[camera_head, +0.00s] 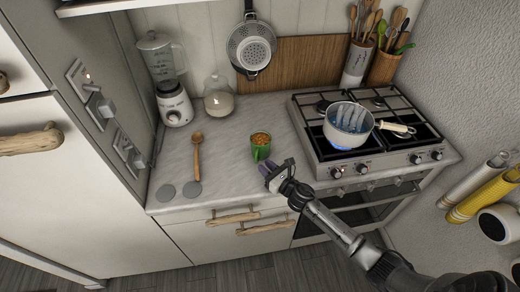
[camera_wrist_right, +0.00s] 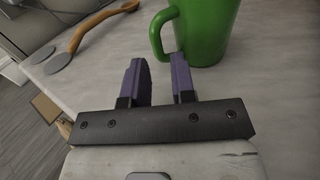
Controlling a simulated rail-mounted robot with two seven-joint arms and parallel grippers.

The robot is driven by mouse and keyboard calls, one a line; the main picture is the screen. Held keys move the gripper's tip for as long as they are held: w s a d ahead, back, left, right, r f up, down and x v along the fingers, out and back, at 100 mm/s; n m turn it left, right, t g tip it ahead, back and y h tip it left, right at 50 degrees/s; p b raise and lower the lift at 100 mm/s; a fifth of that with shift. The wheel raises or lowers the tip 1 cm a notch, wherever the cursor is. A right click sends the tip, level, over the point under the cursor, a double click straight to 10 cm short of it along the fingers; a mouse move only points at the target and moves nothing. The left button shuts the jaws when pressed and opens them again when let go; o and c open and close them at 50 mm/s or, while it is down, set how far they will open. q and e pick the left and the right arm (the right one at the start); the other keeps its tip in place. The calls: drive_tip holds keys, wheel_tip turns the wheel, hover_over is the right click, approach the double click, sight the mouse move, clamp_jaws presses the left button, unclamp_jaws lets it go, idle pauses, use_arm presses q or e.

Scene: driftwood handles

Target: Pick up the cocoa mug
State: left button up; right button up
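The green mug (camera_head: 261,146), filled with a brown granular content, stands upright near the front edge of the grey counter (camera_head: 225,165). In the right wrist view the mug (camera_wrist_right: 208,30) is at the top, its handle on the left side. My right gripper (camera_head: 273,172) is just in front of the mug. In the wrist view the gripper (camera_wrist_right: 158,58) is open, with its two purple fingers apart and nothing clamped. The handle lies between the fingertips in the picture; I cannot tell whether a finger touches it. My left gripper is not in view.
A wooden spoon (camera_head: 196,155) lies left of the mug. A blender (camera_head: 170,90) and glass jar (camera_head: 219,98) stand behind it. The stove (camera_head: 375,165) with a steaming pot (camera_head: 349,130) is to the right. Counter around the mug is clear.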

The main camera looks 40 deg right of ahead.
sight(256, 162)
drive_tip(key=shift+w+a, duration=0.15)
drive_tip(key=shift+w, duration=1.2)
drive_tip(key=shift+w+a, duration=0.1)
drive_tip(key=shift+w, duration=1.2)
clamp_jaws()
drive_tip(key=shift+r, duration=0.1)
